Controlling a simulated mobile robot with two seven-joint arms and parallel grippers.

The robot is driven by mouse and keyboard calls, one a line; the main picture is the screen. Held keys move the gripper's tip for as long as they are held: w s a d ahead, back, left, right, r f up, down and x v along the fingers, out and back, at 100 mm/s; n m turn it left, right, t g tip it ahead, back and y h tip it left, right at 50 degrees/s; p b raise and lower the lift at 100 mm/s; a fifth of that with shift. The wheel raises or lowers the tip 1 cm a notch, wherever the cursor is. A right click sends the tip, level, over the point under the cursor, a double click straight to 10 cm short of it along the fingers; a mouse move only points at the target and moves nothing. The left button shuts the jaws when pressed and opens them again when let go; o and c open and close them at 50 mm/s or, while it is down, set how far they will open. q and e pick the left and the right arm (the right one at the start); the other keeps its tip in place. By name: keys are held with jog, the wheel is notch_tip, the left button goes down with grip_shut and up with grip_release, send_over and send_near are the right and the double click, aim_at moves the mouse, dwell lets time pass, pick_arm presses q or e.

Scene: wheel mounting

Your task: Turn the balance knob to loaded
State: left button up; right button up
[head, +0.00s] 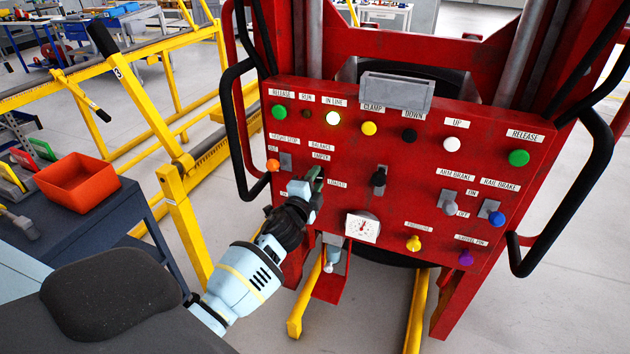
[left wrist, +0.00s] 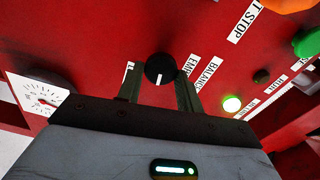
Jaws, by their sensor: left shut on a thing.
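The balance knob (left wrist: 160,68) is round and black with a white pointer line, on the red panel (head: 330,95). In the left wrist view it sits between the two fingers of my left gripper (left wrist: 160,88), with the pointer line toward the gripper body. In the head view my left gripper (head: 316,180) reaches the panel below the BALANCE and EMPTY labels and hides the knob. The LOADED label (head: 337,184) shows just right of the fingers. The left gripper is shut on the knob. My right gripper is in neither view.
The IN LINE light (head: 333,118) is lit. A black lever (head: 378,178) and a dial gauge (head: 362,228) are right of my gripper. An orange knob (head: 273,165) is to its left. A black handle (head: 238,120) stands out at the panel's left edge.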

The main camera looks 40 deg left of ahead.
pick_arm(q)
jog(key=shift+f+m, duration=0.1)
jog(key=shift+m, duration=0.8)
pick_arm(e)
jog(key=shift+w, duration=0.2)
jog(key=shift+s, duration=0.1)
pick_arm(q)
jog(key=o, duration=1)
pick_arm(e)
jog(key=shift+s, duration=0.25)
pick_arm(q)
jog(key=shift+s, duration=0.1)
jog(key=shift+v, duration=3.85)
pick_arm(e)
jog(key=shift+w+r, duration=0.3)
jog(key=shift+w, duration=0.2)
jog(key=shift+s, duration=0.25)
